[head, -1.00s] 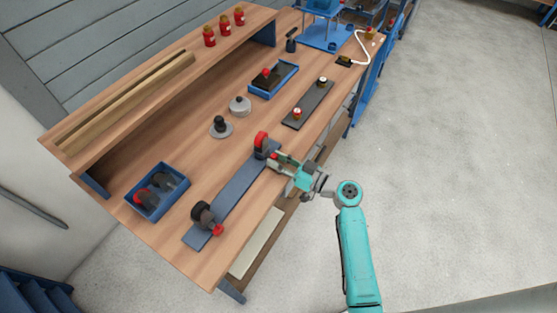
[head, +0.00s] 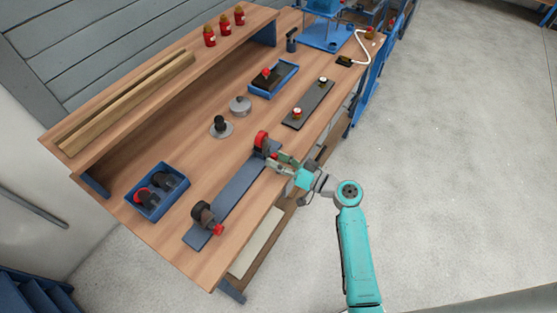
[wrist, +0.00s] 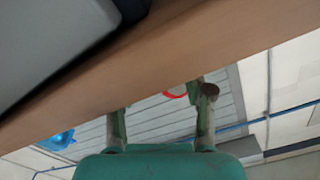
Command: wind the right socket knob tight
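The right socket, dark with a red ring (head: 262,141), stands at the far end of a dark grey plate (head: 240,186) on the bench. A small red knob (head: 273,156) shows at its near side. My gripper (head: 277,161) is beside this knob at the bench edge, its fingers spread. In the wrist view my gripper (wrist: 160,105) has both fingers well apart with nothing clearly held between them. A red arc (wrist: 174,95) shows near the fingertips, partly hidden; I cannot tell what it belongs to. The other socket (head: 203,214), with its red knob (head: 218,229), stands at the plate's near end.
A blue bin (head: 157,205) with dark parts stands left of the plate. Two round fittings (head: 221,127), a blue tray (head: 272,91) and a dark strip (head: 308,105) lie beyond it. The bench edge runs close under my gripper; the floor to the right is clear.

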